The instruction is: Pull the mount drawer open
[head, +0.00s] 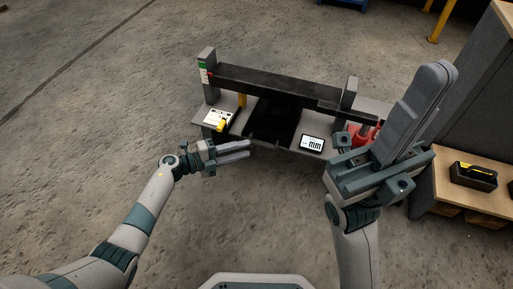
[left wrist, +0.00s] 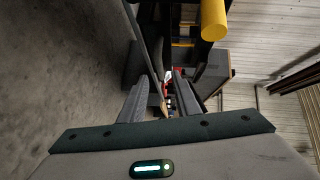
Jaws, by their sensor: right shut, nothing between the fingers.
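A grey workbench (head: 372,104) stands ahead of me with a dark section (head: 272,119) in its middle. This may be the mount drawer, but I cannot make out its outline or how far it stands open. A dark bar, perhaps its handle, runs along the front edge (head: 268,143). My left gripper (head: 249,149) is in front of this edge, fingers pointing right, with a gap between them. In the left wrist view the fingers (left wrist: 160,97) are apart, with nothing clearly held. Any contact with the bench is unclear. My right gripper (head: 438,68) is raised at the right, shut and empty.
A dark beam (head: 280,84) spans the bench between two grey posts. A white device with a yellow part (head: 219,119) lies left, a display reading "mm" (head: 312,143) right, beside red items (head: 362,133). A wooden shelf (head: 440,160) carries a black-yellow box (head: 473,176).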

